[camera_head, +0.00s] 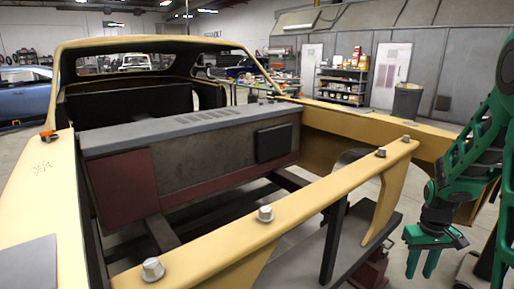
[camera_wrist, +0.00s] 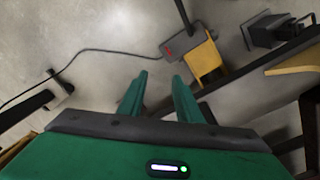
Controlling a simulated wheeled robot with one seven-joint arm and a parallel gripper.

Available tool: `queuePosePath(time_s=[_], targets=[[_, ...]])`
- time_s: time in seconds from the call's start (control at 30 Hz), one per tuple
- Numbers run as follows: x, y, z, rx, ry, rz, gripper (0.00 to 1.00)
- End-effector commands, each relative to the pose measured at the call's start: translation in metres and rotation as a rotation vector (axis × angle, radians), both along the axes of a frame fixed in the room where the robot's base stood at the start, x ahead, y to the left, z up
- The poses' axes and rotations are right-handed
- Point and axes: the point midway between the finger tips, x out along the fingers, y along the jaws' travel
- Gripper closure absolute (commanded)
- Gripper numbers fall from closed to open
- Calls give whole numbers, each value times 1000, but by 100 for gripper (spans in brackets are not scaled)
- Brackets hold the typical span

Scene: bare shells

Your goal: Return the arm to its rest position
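My gripper (camera_head: 424,262) is green and hangs at the lower right of the head view, its fingers pointing down. It is to the right of the yellow car shell's front bar (camera_head: 225,255) and apart from it. In the wrist view my gripper (camera_wrist: 158,88) shows two green fingers with a clear gap between them. Nothing is between the fingers; only the grey floor and a dark bar's edge show beyond. The gripper is open and empty. My green arm rises along the right edge of the head view, and its upper part is cut off.
Silver bolts (camera_head: 153,268) stand on the front bar. The open engine bay has a grey-topped firewall (camera_head: 190,125). A yellow and grey device (camera_wrist: 204,60) with a cable is below in the wrist view. A shelf (camera_head: 342,84) and a bin (camera_head: 407,101) stand behind.

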Motion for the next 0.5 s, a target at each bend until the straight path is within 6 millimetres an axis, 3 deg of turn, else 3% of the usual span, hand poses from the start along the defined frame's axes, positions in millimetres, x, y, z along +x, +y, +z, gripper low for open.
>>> queuePosePath(time_s=[0.03, 0.2, 0.5], targets=[[-11, 2, 16, 1, -9, -27, 69], [-51, 10, 56, 9, -11, -118, 69], [-130, 30, 108, 28, -17, -276, 69]])
